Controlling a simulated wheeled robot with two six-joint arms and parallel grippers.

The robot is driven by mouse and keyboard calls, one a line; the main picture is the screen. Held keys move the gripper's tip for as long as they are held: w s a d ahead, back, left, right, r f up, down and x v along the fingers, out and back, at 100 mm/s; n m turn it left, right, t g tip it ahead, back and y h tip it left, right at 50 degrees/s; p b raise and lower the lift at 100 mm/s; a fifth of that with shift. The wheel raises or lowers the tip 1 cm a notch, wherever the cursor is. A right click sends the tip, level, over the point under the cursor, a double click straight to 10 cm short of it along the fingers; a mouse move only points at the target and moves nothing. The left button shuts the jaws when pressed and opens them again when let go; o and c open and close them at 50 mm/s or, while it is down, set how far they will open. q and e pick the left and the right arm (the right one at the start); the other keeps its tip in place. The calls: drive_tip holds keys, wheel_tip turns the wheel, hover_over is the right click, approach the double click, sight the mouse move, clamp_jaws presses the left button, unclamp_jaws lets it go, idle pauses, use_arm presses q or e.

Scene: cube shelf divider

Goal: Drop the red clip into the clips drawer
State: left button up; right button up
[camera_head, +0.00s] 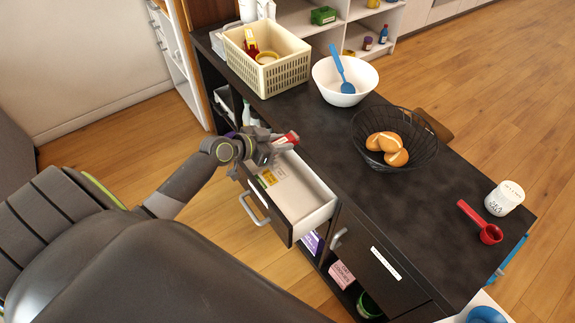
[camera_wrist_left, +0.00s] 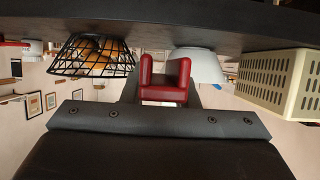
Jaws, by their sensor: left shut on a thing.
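The red clip (camera_head: 287,138) is held in my left gripper (camera_head: 276,146), which is shut on it. The clip also shows in the left wrist view (camera_wrist_left: 165,82), a U-shaped red piece between the fingers. A drawer (camera_head: 315,212) in the dark counter stands pulled open, with a pale inside and a metal handle. The gripper and clip are above the drawer's back left part, near the counter's edge. A yellow label or item (camera_head: 269,178) shows at the drawer's left side. The label on its front is too small to read. My right gripper is out of view.
On the dark countertop (camera_head: 335,140) stand a cream basket (camera_head: 288,75), a white bowl (camera_head: 327,82) with a blue spoon, a black wire basket (camera_head: 427,150) holding bread rolls, a white jar (camera_head: 505,198) and a red scoop (camera_head: 490,234). A shut cabinet door (camera_head: 365,275) is right of the drawer.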

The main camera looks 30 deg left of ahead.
use_arm(q)
drive_tip(key=shift+d+f+b, duration=0.1)
drive_tip(key=shift+f+b, duration=0.25)
drive_tip(key=shift+f, duration=0.15)
wheel_tip(320, 180, down, 5)
drive_tip(key=b, duration=0.3)
drive_tip(key=shift+b, duration=0.4)
drive_tip(key=o, duration=1)
